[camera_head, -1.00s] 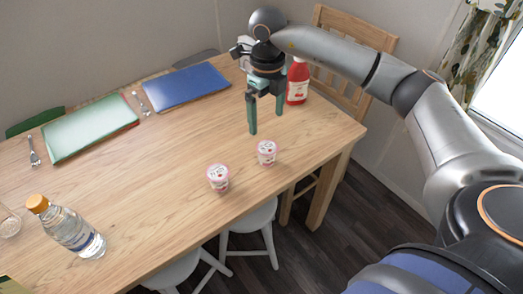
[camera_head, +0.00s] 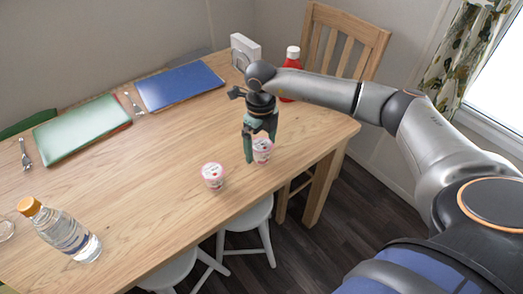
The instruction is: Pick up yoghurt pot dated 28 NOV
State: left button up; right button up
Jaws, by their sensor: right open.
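Two small white and pink yoghurt pots stand upright on the wooden table (camera_head: 150,190). One yoghurt pot (camera_head: 213,177) is nearer the middle and in the open. The other yoghurt pot (camera_head: 262,152) is to its right, near the table's front edge. The dates on their lids are too small to read. My right gripper (camera_head: 260,148) is open, points down and is at the right pot, with its fingers in front of and beside it, partly hiding it. I cannot tell if they touch it. My left gripper is not in view.
A bottle with an orange cap (camera_head: 68,235) stands at the left. A green placemat (camera_head: 80,130), a blue placemat (camera_head: 180,86) and forks lie at the back. A red bottle (camera_head: 291,75) and a white box (camera_head: 245,50) stand behind my right arm.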

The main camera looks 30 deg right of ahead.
jog(key=c, duration=1.5)
jog(key=shift+r, duration=0.1)
